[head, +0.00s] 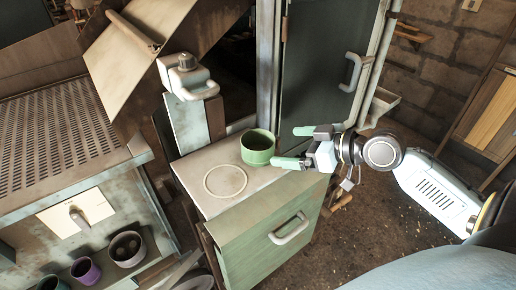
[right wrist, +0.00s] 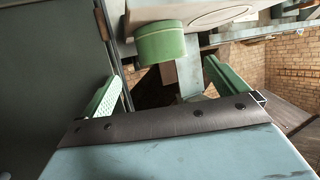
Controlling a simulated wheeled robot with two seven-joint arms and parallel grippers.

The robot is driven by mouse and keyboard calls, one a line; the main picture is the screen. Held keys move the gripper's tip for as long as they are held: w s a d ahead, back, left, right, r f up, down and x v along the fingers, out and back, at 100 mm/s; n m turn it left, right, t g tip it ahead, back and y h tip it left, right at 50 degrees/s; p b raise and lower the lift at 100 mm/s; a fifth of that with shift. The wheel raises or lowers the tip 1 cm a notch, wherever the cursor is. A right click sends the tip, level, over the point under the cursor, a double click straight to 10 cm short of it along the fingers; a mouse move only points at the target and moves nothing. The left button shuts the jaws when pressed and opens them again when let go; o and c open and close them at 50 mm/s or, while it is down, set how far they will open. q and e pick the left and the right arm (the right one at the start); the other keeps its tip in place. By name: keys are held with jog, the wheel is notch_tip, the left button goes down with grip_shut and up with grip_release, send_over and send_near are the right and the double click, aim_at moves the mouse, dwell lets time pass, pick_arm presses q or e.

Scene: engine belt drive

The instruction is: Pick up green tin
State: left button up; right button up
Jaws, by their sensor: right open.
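The green tin (head: 258,147) is an open-topped round can upright on the small cabinet's pale top, close to its right back edge. It also shows in the right wrist view (right wrist: 161,43), beyond the fingertips and towards the top. My right gripper (head: 296,146) is open, with green-padded fingers, coming in from the right. Its fingers lie just right of the tin, and the nearer fingertip is close to the tin's side; I cannot tell if it touches. In the right wrist view the gripper (right wrist: 165,80) is empty between its fingers. My left gripper is not in view.
A pale ring (head: 225,181) lies flat on the cabinet top (head: 206,162), left of the tin. A green drawer front with a handle (head: 289,229) faces forward. A dark door (head: 325,70) stands behind the gripper. Several pots sit on a shelf at lower left.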

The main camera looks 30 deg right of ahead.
aim_at(273, 145)
jog(key=x, duration=0.5)
jog(key=shift+p+x, duration=0.8)
jog(key=shift+x, duration=1.9)
jog(key=shift+s+a+f, duration=0.1)
jog(key=shift+s+f, duration=0.05)
jog(key=shift+f, duration=0.05)
jog(key=c, duration=1.1)
